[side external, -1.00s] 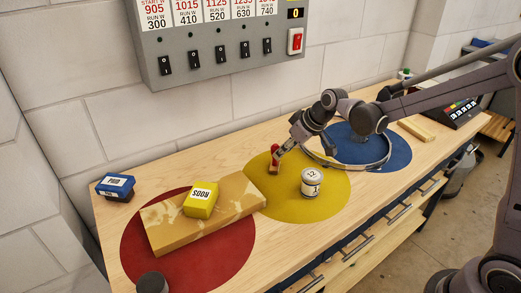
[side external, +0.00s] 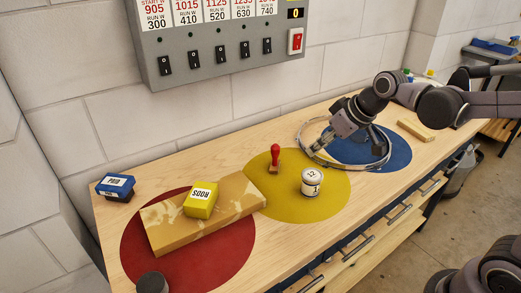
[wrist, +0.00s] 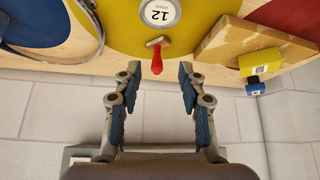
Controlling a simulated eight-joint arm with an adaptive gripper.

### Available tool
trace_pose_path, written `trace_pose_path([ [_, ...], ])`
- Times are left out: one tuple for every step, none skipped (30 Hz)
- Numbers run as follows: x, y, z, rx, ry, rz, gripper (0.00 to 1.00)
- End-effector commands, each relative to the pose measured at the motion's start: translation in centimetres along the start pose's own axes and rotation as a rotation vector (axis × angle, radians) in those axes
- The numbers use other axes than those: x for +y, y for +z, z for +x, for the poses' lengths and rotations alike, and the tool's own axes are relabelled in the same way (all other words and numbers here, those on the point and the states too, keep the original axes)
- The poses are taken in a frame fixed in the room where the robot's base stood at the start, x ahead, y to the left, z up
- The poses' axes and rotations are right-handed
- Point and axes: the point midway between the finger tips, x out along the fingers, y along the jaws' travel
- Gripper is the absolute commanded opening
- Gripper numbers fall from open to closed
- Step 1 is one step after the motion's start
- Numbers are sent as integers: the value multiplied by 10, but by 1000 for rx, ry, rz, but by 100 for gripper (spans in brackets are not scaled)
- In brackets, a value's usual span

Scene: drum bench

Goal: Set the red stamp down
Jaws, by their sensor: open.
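The red stamp (side external: 275,155) stands upright on the yellow circle (side external: 300,210), near its back edge, with its wooden base down and red handle up. It also shows in the wrist view (wrist: 157,60), ahead of the fingers and apart from them. My gripper (side external: 318,146) is open and empty, to the right of the stamp over the metal ring. In the wrist view my gripper (wrist: 157,85) shows its two blue-padded fingers spread wide with nothing between the pads.
A white jar marked 12 (side external: 311,183) stands on the yellow circle. A wooden board (side external: 170,228) with a yellow box (side external: 201,200) lies over the red circle (side external: 215,253). A blue box (side external: 115,187) is at the left. The metal ring (side external: 350,165) lies partly over the blue circle (side external: 395,148).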

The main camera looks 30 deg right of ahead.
Motion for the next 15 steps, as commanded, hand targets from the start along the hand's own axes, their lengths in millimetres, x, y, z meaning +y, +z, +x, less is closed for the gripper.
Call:
trace_pose_path([
  [-3, 14, -10, 4, 11, 14, 41],
  [-4, 21, -15, 6, 18, 24, 41],
  [-6, 31, -20, 9, 26, 36, 41],
  [-7, 39, -24, 11, 33, 46, 41],
  [-8, 46, -28, 13, 39, 55, 41],
  [-9, 56, -32, 17, 47, 68, 41],
  [-10, 64, -35, 20, 53, 77, 41],
  [-10, 71, -37, 23, 59, 86, 41],
  [-11, 80, -40, 27, 66, 98, 41],
  [-12, 86, -41, 29, 71, 105, 41],
  [-12, 92, -42, 31, 76, 112, 41],
  [-12, 98, -44, 34, 81, 120, 41],
  [-13, 103, -44, 36, 84, 126, 41],
  [-13, 106, -45, 38, 87, 131, 41],
  [-13, 110, -45, 40, 90, 137, 41],
])
